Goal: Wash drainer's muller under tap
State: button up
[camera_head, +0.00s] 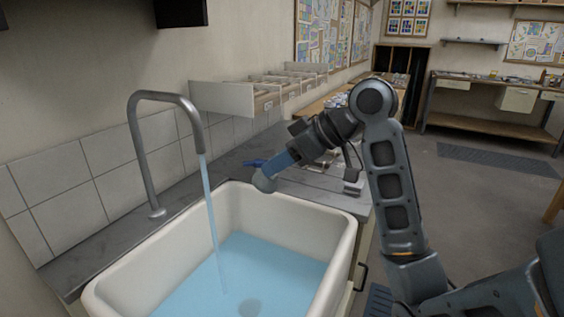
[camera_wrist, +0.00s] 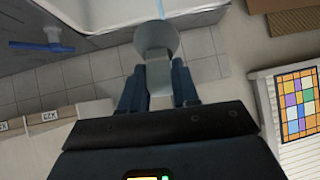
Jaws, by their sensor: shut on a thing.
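My gripper (camera_head: 283,164) is shut on the grey glass muller (camera_head: 264,182), holding it by its narrow handle. In the wrist view the muller (camera_wrist: 158,40) points away from my gripper (camera_wrist: 158,88), its wide end outermost. The muller is above the sink's (camera_head: 338,207) far right rim area. The tap (camera_head: 142,140) runs a stream of water (camera_head: 209,205) into the sink. In the head view the muller is to the right of the stream, apart from it. In the wrist view the stream (camera_wrist: 160,9) shows just beyond the muller's wide end.
Blue water (camera_head: 235,275) covers the sink bottom, with a dark round spot in it. A blue T-shaped piece (camera_wrist: 45,46) is near the sink; it is partly hidden in the head view. Open floor (camera_head: 465,190) is at the right.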

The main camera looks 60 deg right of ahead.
jog(key=w+a+f+b, duration=0.1)
jog(key=w+a+f, duration=0.1)
jog(key=w, duration=1)
jog(key=shift+a+f, duration=0.2)
jog(key=shift+a, duration=0.5)
jog(key=shift+d, duration=0.15)
jog(key=shift+w+d, duration=0.1)
jog(key=shift+d, duration=0.3)
jog(key=shift+a, duration=0.15)
dwell(0.3)
jog(key=shift+s+a, duration=0.2)
jog(key=shift+a, duration=0.2)
jog(key=shift+d, duration=0.1)
